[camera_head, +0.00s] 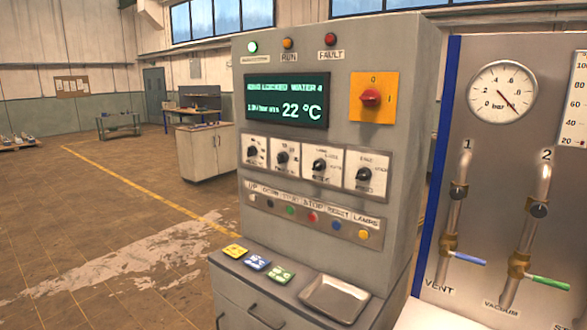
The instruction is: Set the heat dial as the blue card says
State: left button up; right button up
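A blue card (257,262) lies on the cabinet ledge between a yellow card (235,251) and a green card (281,274). Its white marks are too small to read. Four black dials sit in a row on white plates on the grey control cabinet: the first (252,151), the second (283,157), the third (320,165) and the fourth (363,174). Their labels are too blurred to tell which is the heat dial. The display (286,98) above them reads 22 °C. Neither of my grippers is in view.
A red switch (370,97) sits on a yellow plate. A row of coloured buttons (312,217) is below the dials. An empty metal tray (335,298) rests on the ledge. A panel with a gauge (503,91) and valves stands right. Open floor (110,225) lies left.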

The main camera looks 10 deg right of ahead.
aim_at(251, 152)
jog(key=i+j+u, duration=0.1)
jog(key=i+j, duration=0.75)
